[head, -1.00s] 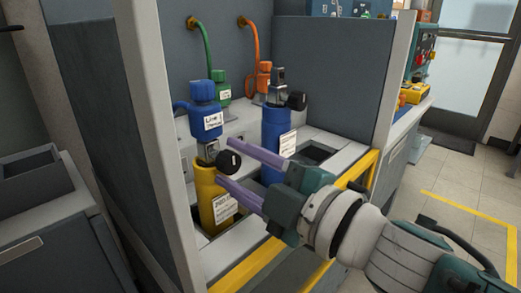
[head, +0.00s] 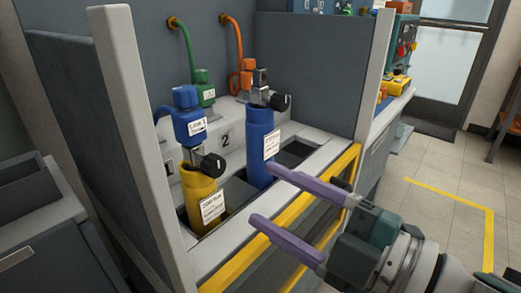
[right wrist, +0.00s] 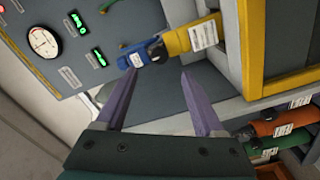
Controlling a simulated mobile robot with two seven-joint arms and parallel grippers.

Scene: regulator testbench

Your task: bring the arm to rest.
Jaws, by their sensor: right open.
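My right gripper (head: 260,195) is open and empty, its two purple fingers apart in front of the bench's yellow edge. It also shows in the right wrist view (right wrist: 157,85), with nothing between the fingers. A yellow cylinder (head: 197,190) stands in the left slot, with a blue regulator (head: 187,113) labelled "Line 1" on it. A blue cylinder (head: 259,135) stands in the slot to the right, with a metal valve and black knob on top. The gripper touches neither cylinder in the head view. My left gripper is not in view.
Green (head: 203,88) and orange (head: 247,76) connectors with hoses hang at the back wall. A grey side panel (head: 130,110) and a right post (head: 376,80) frame the bench. In the right wrist view, orange (right wrist: 277,126) and green cylinders lie at the right. Open floor is at the right.

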